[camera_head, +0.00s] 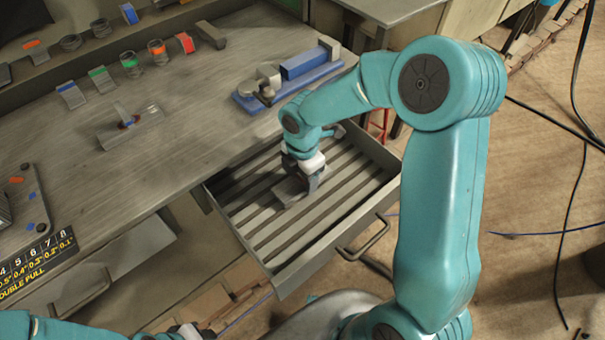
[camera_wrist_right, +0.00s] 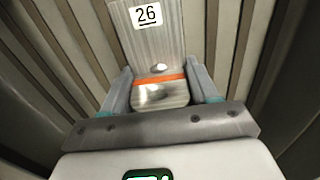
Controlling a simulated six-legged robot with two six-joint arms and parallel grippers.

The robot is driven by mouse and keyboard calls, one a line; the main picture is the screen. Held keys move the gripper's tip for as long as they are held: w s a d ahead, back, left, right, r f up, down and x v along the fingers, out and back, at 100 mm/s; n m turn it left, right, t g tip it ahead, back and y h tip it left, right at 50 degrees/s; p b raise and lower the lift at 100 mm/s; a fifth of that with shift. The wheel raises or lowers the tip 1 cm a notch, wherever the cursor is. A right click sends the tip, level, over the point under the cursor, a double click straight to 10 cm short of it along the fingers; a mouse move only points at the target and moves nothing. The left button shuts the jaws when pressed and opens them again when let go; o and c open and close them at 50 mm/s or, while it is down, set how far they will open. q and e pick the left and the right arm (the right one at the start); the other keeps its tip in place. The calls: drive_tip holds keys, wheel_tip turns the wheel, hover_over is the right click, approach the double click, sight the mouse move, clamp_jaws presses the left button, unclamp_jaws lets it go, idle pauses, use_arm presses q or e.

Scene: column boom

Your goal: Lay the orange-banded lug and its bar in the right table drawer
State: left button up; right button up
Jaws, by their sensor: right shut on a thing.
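The right table drawer (camera_head: 318,258) is pulled open, with a ribbed floor. My right gripper (camera_head: 302,178) is down inside it, shut on the orange-banded lug. In the right wrist view the lug (camera_wrist_right: 160,93) sits between the two fingers (camera_wrist_right: 162,95), with its orange band across it.
A blue-banded lug on a plate (camera_head: 130,124) lies on the workbench (camera_head: 190,130). A blue clamp-like fixture (camera_head: 295,72) stands at the bench edge behind the drawer. Several colour-banded parts line the back. Cables lie on the floor at right.

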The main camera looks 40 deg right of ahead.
idle(0.3)
drive_tip(key=o, duration=1.5)
wheel_tip(320, 180, up, 16)
drive_tip(key=shift+r+p, duration=0.25)
drive_tip(key=shift+p, duration=0.85)
